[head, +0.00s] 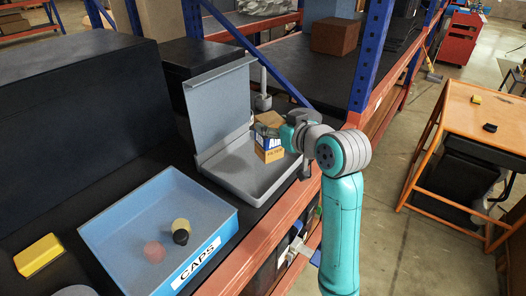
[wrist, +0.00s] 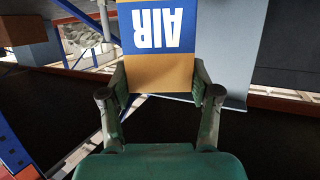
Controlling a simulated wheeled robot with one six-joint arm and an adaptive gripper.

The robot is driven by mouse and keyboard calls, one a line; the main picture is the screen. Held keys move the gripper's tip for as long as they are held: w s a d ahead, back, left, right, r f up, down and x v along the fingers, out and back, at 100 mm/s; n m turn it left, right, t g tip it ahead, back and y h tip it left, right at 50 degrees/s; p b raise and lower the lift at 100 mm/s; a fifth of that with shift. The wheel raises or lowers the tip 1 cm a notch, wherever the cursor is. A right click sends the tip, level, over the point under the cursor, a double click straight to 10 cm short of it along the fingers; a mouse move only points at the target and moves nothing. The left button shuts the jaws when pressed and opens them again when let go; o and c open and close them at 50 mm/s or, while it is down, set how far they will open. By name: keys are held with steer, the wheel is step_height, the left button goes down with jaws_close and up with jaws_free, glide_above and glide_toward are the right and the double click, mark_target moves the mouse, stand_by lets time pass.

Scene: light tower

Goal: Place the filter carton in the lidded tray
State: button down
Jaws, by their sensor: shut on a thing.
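The filter carton (head: 268,153) is a small orange-brown box with a blue and white label. In the wrist view the carton (wrist: 158,68) shows its "AIR" lettering upside down. My gripper (head: 272,131) is shut on the carton, with one finger on each side of it in the wrist view (wrist: 158,84). The lidded tray (head: 231,184) is grey and shallow, with its lid (head: 220,108) standing open at the back left. In the head view the carton appears over the tray's interior. I cannot tell whether it touches the tray floor.
A blue bin labelled CAPS (head: 113,222) stands in front of the tray, holding a few round caps. A yellow block (head: 38,255) lies left of it. A blue rack post (head: 370,55) and orange shelf edge (head: 262,237) border the dark shelf on the right.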

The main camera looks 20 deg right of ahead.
mark_target(275, 149)
steer(key=shift+f, duration=3.6)
steer(key=shift+c, duration=1.2)
jaws_free()
steer(key=shift+f, duration=0.1)
steer(key=shift+s, duration=0.1)
steer(key=v, duration=1.2)
